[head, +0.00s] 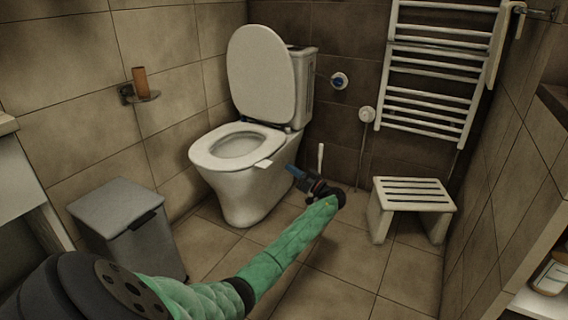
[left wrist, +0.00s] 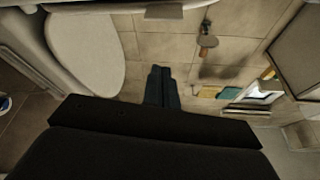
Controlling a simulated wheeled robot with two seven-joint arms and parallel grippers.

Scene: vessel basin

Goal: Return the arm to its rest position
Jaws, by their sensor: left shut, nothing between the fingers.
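My left arm in its green sleeve reaches from the lower left toward the toilet in the head view. My left gripper (head: 297,174) is at its end, in front of the toilet bowl's right side, with its blue fingers together and nothing between them. The closed fingers also show in the left wrist view (left wrist: 161,88). The toilet (head: 245,165) has its lid up and its seat down. A small white piece (head: 263,163) shows at the seat's edge, near the fingertips. My right gripper is in neither view.
A grey lidded bin (head: 120,215) stands left of the toilet. A white slatted stool (head: 412,194) stands at the right, below a white towel rail (head: 430,75).

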